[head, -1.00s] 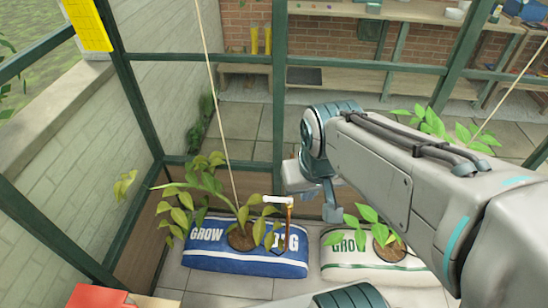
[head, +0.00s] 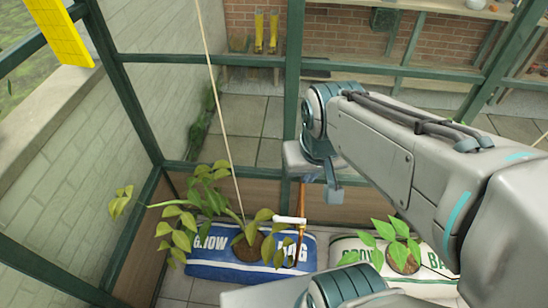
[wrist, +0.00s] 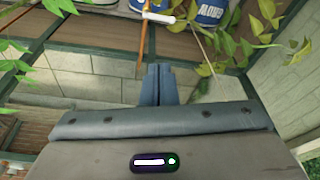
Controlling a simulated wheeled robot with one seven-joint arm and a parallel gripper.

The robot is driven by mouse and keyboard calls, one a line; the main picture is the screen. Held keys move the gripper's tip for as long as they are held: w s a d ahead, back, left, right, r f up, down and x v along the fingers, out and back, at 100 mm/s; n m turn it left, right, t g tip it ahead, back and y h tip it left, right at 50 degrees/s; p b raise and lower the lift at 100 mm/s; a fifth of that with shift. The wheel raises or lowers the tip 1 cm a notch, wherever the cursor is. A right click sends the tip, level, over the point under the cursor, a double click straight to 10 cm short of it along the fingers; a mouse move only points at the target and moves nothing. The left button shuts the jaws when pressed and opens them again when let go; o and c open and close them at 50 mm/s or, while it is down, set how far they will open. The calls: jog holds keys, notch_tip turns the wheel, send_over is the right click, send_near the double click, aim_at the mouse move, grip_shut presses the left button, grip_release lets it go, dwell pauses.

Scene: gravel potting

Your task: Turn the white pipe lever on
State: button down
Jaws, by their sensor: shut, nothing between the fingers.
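My gripper (head: 334,194) shows in the head view to the upper right of the lever. In the wrist view my gripper (wrist: 160,68) has its two blue-grey fingers together, with nothing between them.
A blue grow bag (head: 222,271) with a leafy plant (head: 190,215) stands beside the pipe. A white grow bag (head: 345,245) with another plant is to the right. A string (head: 215,90) runs down to the blue bag. Green frame posts (head: 292,90) stand behind my gripper.

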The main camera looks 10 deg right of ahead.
jog(key=m+g+b, duration=0.2)
jog(key=g+b, duration=0.1)
jog(key=b, duration=0.4)
send_over(291, 221)
jog(key=w, duration=0.2)
notch_tip(291, 221, down, 11)
jog(key=w+d+f+m+g+b, duration=0.1)
jog(key=w+f+b, duration=0.4)
jog(key=f, duration=1.1)
jog(key=w+g, duration=0.1)
jog(key=w, duration=0.2)
jog(key=shift+d+y, duration=0.3)
jog(key=shift+y, duration=0.1)
jog(key=s+a+f+b, duration=0.2)
jog(key=s+f, duration=0.4)
jog(key=f, duration=0.3)
